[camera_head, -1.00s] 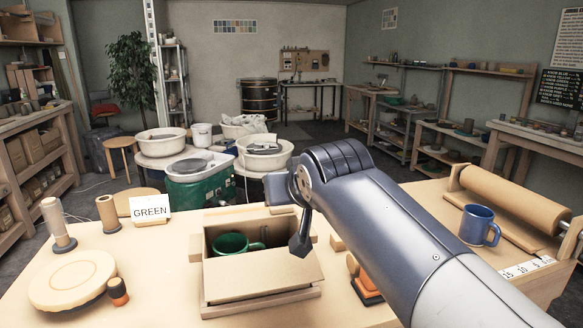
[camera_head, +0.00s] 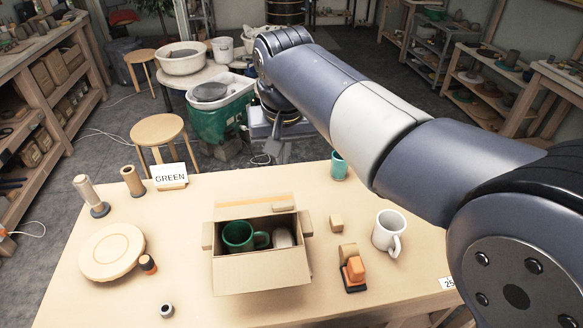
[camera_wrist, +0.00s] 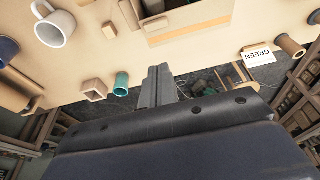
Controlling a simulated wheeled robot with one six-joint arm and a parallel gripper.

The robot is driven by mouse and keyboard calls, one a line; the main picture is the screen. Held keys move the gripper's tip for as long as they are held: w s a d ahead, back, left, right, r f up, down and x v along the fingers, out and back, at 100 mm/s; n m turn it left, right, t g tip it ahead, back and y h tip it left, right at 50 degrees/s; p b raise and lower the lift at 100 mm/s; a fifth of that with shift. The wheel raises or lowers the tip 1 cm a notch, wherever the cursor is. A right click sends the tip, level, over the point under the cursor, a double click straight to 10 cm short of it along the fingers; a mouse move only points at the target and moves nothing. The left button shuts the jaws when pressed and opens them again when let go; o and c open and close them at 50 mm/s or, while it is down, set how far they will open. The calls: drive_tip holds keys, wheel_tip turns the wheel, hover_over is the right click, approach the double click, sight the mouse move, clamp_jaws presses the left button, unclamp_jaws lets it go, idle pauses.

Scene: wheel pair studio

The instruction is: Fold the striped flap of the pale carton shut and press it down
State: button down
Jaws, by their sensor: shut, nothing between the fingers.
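The pale carton (camera_head: 262,273) stands on the table with its top open. Its striped flap (camera_head: 240,204), with an orange band, is at the far side, folded back from the opening. Inside are a green mug (camera_head: 238,236) and a pale round item (camera_head: 283,238), partly hidden. My gripper (camera_head: 276,152) is beyond the table's far edge, behind the carton and apart from it. In the wrist view my gripper (camera_wrist: 158,72) is shut and empty, and the carton (camera_wrist: 185,8) is at the top, cut off by the frame.
A white mug (camera_head: 388,232), an orange-and-black tool (camera_head: 354,273), a small wooden block (camera_head: 336,223) and a teal cup (camera_head: 338,167) stand right of the carton. Left are a round board (camera_head: 110,250), spools (camera_head: 133,181) and a GREEN card (camera_head: 170,176). A stool (camera_head: 158,131) stands behind the table.

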drive_tip(key=p, duration=0.1)
approach(283, 206)
drive_tip(key=x, duration=0.2)
drive_tip(key=w+x, duration=0.1)
drive_tip(key=x, duration=0.2)
drive_tip(key=shift+w+a+f, duration=0.1)
drive_tip(key=shift+a+f, duration=0.1)
drive_tip(key=shift+f, duration=0.4)
drive_tip(key=shift+s+d+f+b, duration=0.1)
drive_tip(key=shift+s+f+b, duration=0.05)
drive_tip(key=shift+f+b, duration=0.3)
drive_tip(key=shift+s+f+b, duration=0.2)
drive_tip(key=shift+f+b, duration=0.1)
drive_tip(key=shift+f, duration=0.25)
drive_tip(key=shift+r, duration=0.15)
drive_tip(key=shift+r, duration=0.1)
